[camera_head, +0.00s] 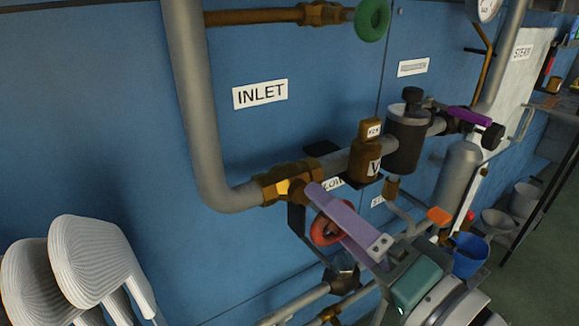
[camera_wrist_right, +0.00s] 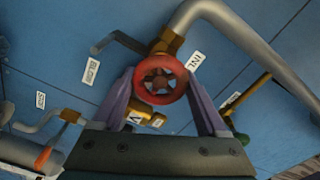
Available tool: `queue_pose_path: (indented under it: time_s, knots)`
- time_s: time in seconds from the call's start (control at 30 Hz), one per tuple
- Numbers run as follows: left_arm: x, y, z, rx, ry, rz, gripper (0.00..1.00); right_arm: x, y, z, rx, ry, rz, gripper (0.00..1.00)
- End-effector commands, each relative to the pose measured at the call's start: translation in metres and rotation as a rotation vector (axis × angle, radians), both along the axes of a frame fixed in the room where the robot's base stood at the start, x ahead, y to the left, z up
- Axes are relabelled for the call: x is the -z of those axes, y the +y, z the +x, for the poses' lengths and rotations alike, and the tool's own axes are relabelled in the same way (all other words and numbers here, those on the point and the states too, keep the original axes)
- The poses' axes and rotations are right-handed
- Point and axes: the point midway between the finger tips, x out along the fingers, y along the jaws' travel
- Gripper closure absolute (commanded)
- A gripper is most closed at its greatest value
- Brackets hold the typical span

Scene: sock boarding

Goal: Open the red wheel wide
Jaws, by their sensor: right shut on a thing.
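The red wheel (camera_head: 317,231) sits below the brass valve (camera_head: 285,187) at the elbow of the grey inlet pipe. My right gripper (camera_head: 322,214) reaches it from the lower right, and one purple finger covers part of the wheel. In the right wrist view the red wheel (camera_wrist_right: 159,80) faces the camera, with its spokes visible, between the two fingers of my right gripper (camera_wrist_right: 160,85). The fingers are on opposite sides of its rim, shut on it. My left gripper is not in view.
A green wheel (camera_head: 372,19) is above. White ribbed forms (camera_head: 85,262) stand at lower left. A blue cup (camera_head: 470,255) is at right.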

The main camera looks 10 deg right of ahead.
Motion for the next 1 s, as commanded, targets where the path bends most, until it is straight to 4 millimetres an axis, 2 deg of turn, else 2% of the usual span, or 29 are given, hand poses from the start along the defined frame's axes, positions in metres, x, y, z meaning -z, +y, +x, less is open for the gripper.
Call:
queue_pose_path:
  time_s: [1.0]
  knots:
    - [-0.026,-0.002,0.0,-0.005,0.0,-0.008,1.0,-0.004,0.003,-0.001,0.001,-0.33,-0.907,0.8]
